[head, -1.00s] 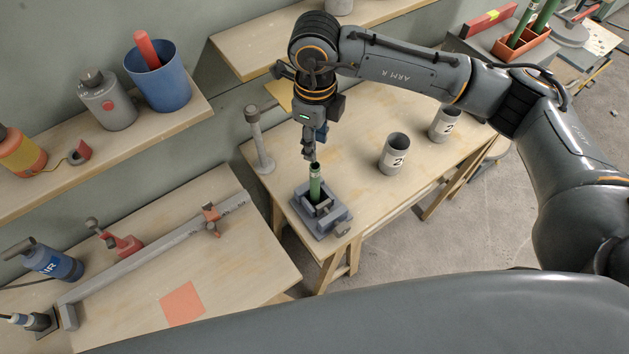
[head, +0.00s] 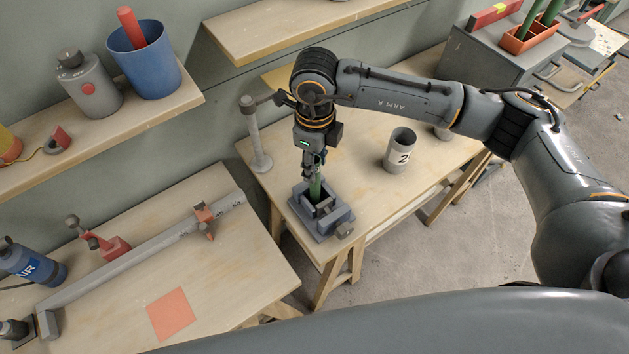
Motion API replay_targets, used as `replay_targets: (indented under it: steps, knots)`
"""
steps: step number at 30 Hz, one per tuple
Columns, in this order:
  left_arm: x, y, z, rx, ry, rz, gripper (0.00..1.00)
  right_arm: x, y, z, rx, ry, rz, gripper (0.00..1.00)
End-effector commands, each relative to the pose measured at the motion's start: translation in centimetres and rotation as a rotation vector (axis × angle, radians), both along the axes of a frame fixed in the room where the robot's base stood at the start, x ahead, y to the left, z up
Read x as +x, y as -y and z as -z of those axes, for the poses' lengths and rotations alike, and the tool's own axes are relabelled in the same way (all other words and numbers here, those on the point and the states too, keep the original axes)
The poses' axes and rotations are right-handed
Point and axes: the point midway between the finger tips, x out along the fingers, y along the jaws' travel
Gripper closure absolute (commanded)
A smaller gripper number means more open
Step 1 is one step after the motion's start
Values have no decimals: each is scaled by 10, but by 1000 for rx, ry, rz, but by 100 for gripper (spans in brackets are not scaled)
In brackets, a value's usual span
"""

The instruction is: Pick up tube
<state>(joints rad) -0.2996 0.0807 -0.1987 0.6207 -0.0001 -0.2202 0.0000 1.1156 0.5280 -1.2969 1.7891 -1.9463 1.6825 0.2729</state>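A green tube (head: 316,189) stands upright in a grey vise (head: 322,226) at the front left corner of the far wooden table. My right gripper (head: 313,171) points down at the tube's upper end, with its fingers beside or around it. The fingers and tube overlap in this small view, so I cannot tell whether they are closed on it. The tube's lower end is hidden in the vise. My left gripper is not in view.
A grey cup marked 2 (head: 400,152) stands right of the vise, with another partly hidden behind my arm. A grey post (head: 256,135) stands left. More green tubes (head: 540,18) stand in an orange bin (head: 524,42). The nearer bench (head: 245,265) holds a long rail.

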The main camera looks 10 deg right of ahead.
Motion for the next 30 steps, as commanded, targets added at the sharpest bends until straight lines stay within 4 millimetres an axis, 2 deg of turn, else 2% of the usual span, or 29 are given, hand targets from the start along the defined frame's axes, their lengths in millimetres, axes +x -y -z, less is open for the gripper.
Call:
replay_targets:
  steps: [4, 9, 30]
  knots:
    - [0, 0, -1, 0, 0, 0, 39, 0, 0, -1, 0, 0, 0, 65]
    - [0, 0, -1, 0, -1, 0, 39, 0, 0, -1, 0, 0, 0, 100]
    - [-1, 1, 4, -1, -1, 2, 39, -4, 2, -3, 1, -1, 0, 100]
